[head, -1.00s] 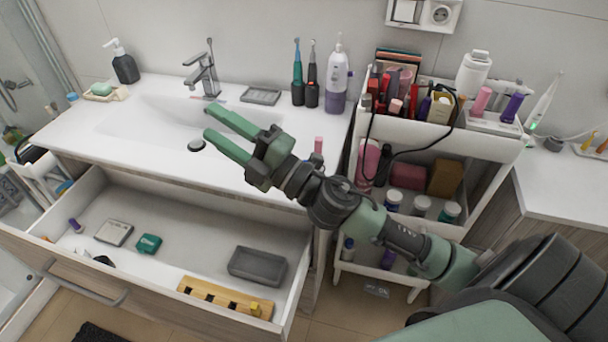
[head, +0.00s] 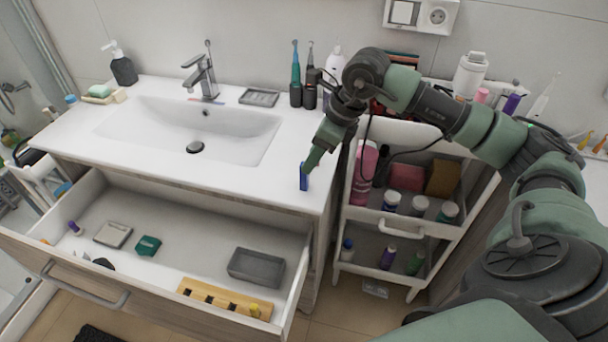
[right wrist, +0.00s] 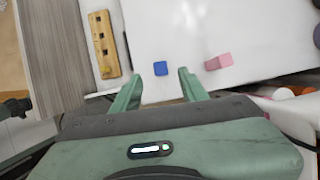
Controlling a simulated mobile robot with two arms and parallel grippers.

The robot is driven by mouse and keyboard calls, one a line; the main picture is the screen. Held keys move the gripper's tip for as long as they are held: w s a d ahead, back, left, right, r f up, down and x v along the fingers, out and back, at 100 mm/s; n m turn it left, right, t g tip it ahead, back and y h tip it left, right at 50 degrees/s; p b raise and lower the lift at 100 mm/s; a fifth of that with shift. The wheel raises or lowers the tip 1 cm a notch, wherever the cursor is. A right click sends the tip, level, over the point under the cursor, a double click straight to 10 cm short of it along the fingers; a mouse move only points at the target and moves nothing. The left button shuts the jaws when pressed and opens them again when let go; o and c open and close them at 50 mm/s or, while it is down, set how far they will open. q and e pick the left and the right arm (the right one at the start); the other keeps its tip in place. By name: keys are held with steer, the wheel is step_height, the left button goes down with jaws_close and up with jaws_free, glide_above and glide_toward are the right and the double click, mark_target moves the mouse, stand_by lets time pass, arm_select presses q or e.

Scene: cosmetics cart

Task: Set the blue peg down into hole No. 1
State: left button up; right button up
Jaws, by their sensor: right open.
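The blue peg (head: 304,177) stands on the white counter near its front right corner. My right gripper (head: 311,166) points down at it from above, its jaws open. In the right wrist view the blue peg (right wrist: 160,68) shows in the gap between the open fingertips (right wrist: 159,75), touching neither finger there. The wooden hole block (head: 226,301) lies in the open drawer at its front right, with a yellow peg (head: 254,309) at its right end. The block also shows in the right wrist view (right wrist: 103,42). Hole numbers are not legible.
A pink peg (right wrist: 218,62) is on the counter beside the blue one; my arm hides it in the head view. A grey tray (head: 256,267) lies in the drawer (head: 180,240) behind the block. The cart (head: 400,229) stands close on the right.

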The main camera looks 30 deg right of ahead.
steer(key=p+x, duration=0.1)
steer(key=x, duration=0.1)
steer(key=p+x, duration=0.1)
steer(key=x, duration=0.1)
steer(key=shift+w+f, duration=0.2)
steer(key=shift+w, duration=0.1)
steer(key=shift+w+a+f, duration=0.1)
steer(key=shift+a+f, duration=0.05)
steer(key=shift+f, duration=0.2)
jaws_close()
steer(key=shift+r, duration=0.1)
steer(key=shift+r, duration=0.55)
step_height(320, 180, up, 19)
steer(key=b, duration=0.2)
steer(key=shift+f+b, duration=0.2)
steer(key=shift+b, duration=0.2)
